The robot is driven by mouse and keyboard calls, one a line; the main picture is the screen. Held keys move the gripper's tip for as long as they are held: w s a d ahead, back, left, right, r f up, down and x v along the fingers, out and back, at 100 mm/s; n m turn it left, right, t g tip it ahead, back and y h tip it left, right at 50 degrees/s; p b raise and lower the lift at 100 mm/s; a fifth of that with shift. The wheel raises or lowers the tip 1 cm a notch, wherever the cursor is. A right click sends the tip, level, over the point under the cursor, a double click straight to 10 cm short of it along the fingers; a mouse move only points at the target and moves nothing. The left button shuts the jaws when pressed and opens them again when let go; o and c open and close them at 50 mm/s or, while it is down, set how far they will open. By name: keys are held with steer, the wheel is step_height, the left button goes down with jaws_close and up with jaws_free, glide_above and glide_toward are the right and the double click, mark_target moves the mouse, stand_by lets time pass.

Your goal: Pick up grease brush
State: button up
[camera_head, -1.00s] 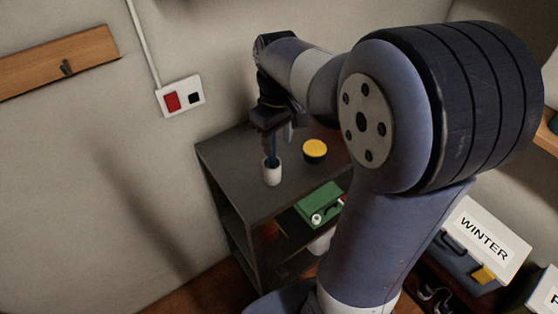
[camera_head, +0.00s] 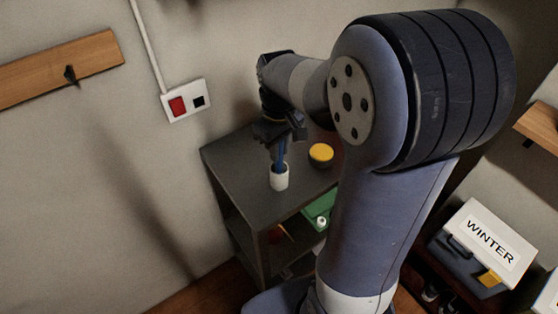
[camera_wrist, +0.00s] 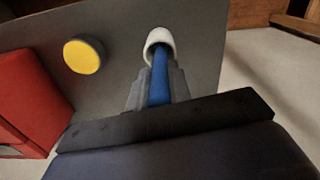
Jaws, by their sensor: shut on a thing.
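The grease brush (camera_head: 281,151) shows as a blue handle standing in a white cup (camera_head: 279,181) on the dark shelf top. My gripper (camera_head: 280,146) is above the cup, with its fingers closed around the handle. In the wrist view, the blue handle (camera_wrist: 160,78) lies between the fingers of my gripper (camera_wrist: 159,88). Its far end is inside the white cup (camera_wrist: 157,37), so the bristles are hidden.
A yellow-topped round tin (camera_head: 321,154) stands right of the cup on the shelf top (camera_head: 240,165). A red object (camera_wrist: 30,95) is at the left of the wrist view. A green box (camera_head: 320,213) is lower down. A switch plate (camera_head: 186,101) is on the wall.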

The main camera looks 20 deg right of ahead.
jaws_close()
steer(key=shift+r, duration=0.3)
step_height(320, 180, up, 9)
steer(key=shift+r+b, duration=0.2)
steer(key=shift+b, duration=0.15)
stand_by(1.5)
